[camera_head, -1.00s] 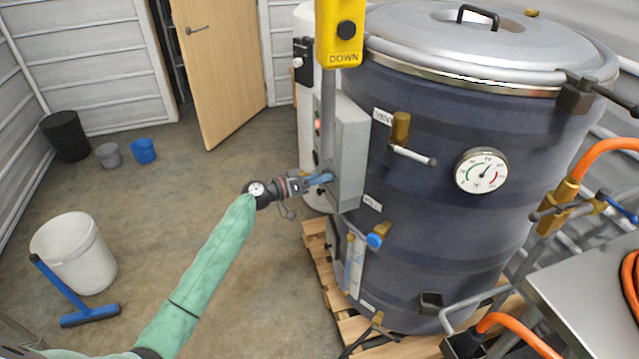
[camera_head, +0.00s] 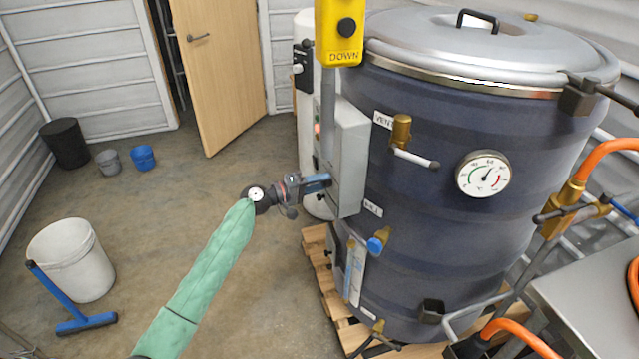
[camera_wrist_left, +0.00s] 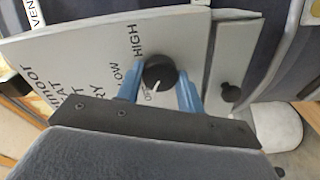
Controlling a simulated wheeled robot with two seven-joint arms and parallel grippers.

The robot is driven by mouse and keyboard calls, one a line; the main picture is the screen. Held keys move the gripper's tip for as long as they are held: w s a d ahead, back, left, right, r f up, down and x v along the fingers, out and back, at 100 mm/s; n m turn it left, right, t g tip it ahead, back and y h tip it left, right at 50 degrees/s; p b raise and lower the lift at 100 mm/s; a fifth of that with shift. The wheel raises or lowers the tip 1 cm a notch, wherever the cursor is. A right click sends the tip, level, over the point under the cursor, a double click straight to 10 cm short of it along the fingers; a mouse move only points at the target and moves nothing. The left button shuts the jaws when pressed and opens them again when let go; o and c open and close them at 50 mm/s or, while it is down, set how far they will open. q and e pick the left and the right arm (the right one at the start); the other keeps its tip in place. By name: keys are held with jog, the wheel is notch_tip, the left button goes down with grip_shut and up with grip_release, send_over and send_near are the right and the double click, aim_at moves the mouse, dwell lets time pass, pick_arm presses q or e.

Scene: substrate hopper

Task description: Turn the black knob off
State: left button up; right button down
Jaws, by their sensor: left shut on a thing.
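The black knob (camera_wrist_left: 158,72) sits on the face of a grey control box, with a white pointer line on its front. The box (camera_head: 350,160) is mounted on the left side of the large dark blue vessel. My left gripper (camera_head: 320,181) reaches the box face from the left. In the wrist view its two blue fingers are on either side of the knob and shut on it. The pointer angles down toward small lettering partly hidden beside the fingers. The words HIGH and LOW show on the panel (camera_wrist_left: 75,55). In the head view the knob is hidden. My right gripper is out of view.
A second, smaller black knob (camera_wrist_left: 231,92) is on the neighbouring panel. A yellow DOWN pendant (camera_head: 340,35) hangs just above the box. The vessel (camera_head: 440,220) stands on a wooden pallet (camera_head: 318,245). A white bucket (camera_head: 75,265) and open floor lie to the left.

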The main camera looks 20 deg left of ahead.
aim_at(322, 183)
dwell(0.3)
pick_arm(q)
jog(key=o, duration=1)
jog(key=v, duration=0.1)
jog(key=b+v, duration=0.1)
jog(key=v, duration=0.1)
jog(key=shift+s+a+f, duration=0.1)
jog(key=shift+a+f, duration=0.05)
jog(key=shift+f, duration=0.1)
jog(key=shift+r+b+v, duration=0.2)
jog(key=shift+b+v, duration=0.65)
jog(key=shift+v, duration=1.4)
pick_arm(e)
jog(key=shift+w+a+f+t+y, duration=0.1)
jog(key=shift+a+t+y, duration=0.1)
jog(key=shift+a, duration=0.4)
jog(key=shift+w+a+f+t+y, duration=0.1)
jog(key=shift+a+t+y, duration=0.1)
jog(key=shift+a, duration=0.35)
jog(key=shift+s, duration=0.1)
